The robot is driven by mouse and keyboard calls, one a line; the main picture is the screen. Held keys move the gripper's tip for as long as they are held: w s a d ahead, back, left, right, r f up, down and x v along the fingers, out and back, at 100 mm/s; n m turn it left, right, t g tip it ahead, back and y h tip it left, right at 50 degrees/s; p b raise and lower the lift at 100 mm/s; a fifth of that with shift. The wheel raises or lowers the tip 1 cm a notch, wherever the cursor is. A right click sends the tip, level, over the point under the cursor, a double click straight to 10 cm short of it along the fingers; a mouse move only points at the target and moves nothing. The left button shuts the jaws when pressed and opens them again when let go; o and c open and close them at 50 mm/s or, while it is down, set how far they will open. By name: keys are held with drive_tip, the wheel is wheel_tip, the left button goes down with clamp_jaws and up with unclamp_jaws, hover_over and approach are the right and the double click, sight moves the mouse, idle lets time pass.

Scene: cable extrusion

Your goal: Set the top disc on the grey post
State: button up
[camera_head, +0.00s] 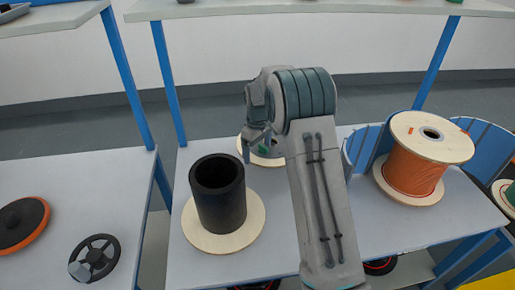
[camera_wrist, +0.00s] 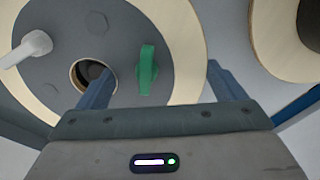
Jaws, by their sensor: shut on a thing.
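The top disc (camera_wrist: 190,45) is pale wood with a grey round centre plate, a dark hole, a green tab (camera_wrist: 147,70) and a white handle-like piece (camera_wrist: 25,48). In the head view the disc (camera_head: 277,161) is partly hidden behind my arm. My gripper (camera_head: 258,140) is shut on the disc: in the wrist view one finger is at the hole and the other by the outer rim. The dark grey post (camera_head: 222,205) is a hollow upright cylinder on a pale wooden base disc (camera_head: 203,238). It stands left of and nearer than my gripper, its top open.
A spool of orange cable (camera_head: 412,172) stands at the right, by blue curved panels (camera_head: 362,148). A side table (camera_head: 50,180) at the left holds a black and orange disc (camera_head: 22,222) and a black handwheel (camera_head: 97,257). Blue shelf uprights (camera_head: 168,80) rise behind.

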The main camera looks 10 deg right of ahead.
drive_tip(key=shift+f, duration=0.2)
drive_tip(key=o, duration=0.9)
drive_tip(key=shift+r, duration=0.1)
drive_tip(key=shift+d, duration=0.1)
drive_tip(key=shift+w+d+r+p, duration=0.1)
drive_tip(key=shift+r+p, duration=0.4)
drive_tip(key=shift+r, duration=0.2)
wheel_tip(320, 180, up, 3)
drive_tip(key=shift+f+p, duration=0.15)
drive_tip(key=shift+p, duration=0.9)
drive_tip(key=r+p, duration=0.2)
drive_tip(key=r, duration=0.1)
drive_tip(key=r+p, duration=0.3)
drive_tip(key=shift+a+r, duration=0.2)
drive_tip(key=shift+r, duration=0.2)
